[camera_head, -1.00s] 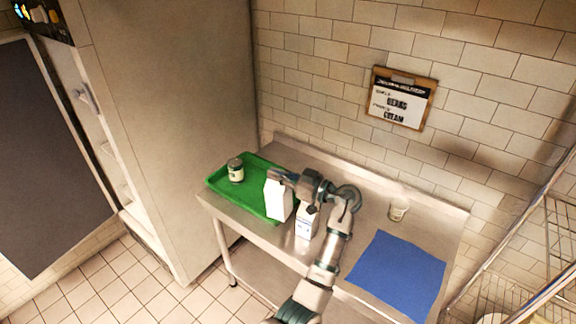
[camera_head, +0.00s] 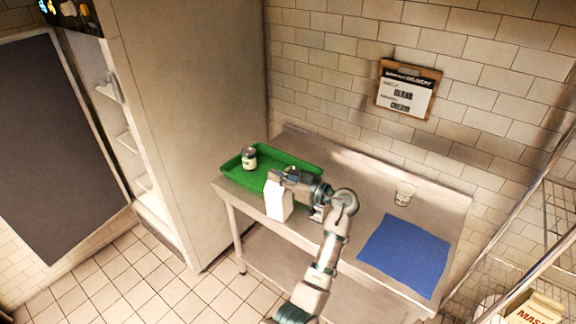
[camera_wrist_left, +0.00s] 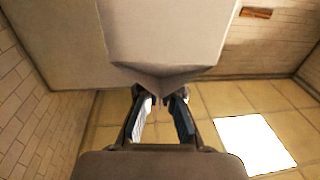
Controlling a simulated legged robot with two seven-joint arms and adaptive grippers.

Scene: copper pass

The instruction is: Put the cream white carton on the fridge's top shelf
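A white carton (camera_head: 278,202) hangs upright in my left gripper (camera_head: 284,177), beside the front edge of the green tray. The gripper is shut on its top. In the left wrist view the pale carton (camera_wrist_left: 165,35) fills the top of the picture, with the fingers (camera_wrist_left: 160,100) at its folded end. A second white carton (camera_head: 316,213) stands on the counter, mostly hidden behind my left arm. The fridge (camera_head: 195,120) is at the left, its front open. Its shelves (camera_head: 127,141) show only as a narrow strip. My right gripper is not in view.
The green tray (camera_head: 236,170) holds a small jar (camera_head: 249,158). A blue mat (camera_head: 404,255) and a small cup (camera_head: 404,194) are on the steel counter (camera_head: 375,190). A clipboard (camera_head: 405,90) hangs on the wall. A wire rack (camera_head: 555,225) stands right. The floor before the fridge is clear.

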